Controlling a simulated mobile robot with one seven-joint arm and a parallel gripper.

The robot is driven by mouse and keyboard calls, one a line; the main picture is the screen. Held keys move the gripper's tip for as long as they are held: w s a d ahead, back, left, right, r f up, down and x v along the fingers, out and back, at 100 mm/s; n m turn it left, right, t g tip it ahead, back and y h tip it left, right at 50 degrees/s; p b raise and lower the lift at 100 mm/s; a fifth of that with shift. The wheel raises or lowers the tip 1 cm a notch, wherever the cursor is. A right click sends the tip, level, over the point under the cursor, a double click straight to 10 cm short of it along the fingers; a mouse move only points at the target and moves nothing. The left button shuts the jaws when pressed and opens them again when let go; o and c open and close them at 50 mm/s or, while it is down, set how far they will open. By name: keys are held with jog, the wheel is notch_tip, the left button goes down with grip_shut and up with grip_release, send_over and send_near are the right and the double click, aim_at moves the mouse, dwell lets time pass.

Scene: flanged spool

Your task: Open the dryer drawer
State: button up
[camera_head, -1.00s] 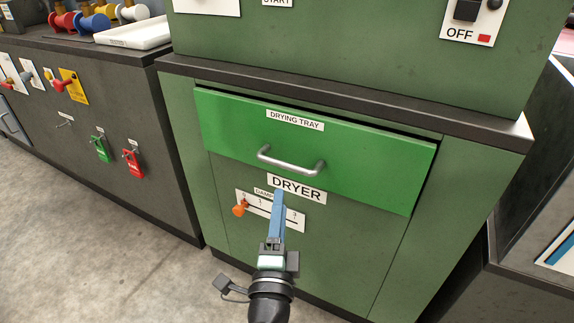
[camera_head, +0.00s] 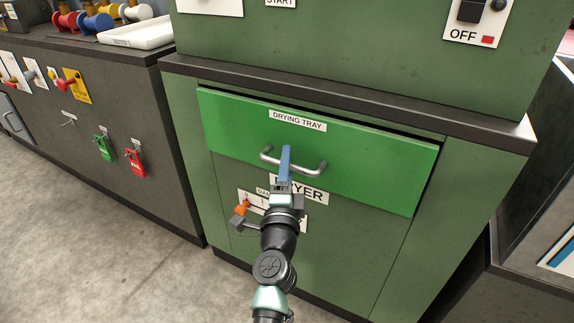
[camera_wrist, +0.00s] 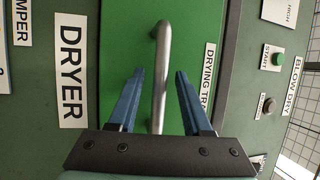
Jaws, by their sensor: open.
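The dryer drawer is a bright green front (camera_head: 370,175) labelled DRYING TRAY, set in the darker green cabinet. A silver bar handle (camera_head: 315,170) is fixed across its middle. In the head view my gripper (camera_head: 286,152) is at the middle of the handle and hides part of it. In the wrist view my gripper (camera_wrist: 158,72) is open, with a blue finger on each side of the handle bar (camera_wrist: 162,60). Neither finger visibly presses on the bar. The drawer front looks almost flush, with a dark gap along its top and right edges.
An orange damper knob (camera_head: 241,208) sits below the drawer, left of my arm. A dark counter edge (camera_head: 350,100) overhangs the drawer. The floor in front at left is clear.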

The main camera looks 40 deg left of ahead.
grip_shut()
dwell(1.4)
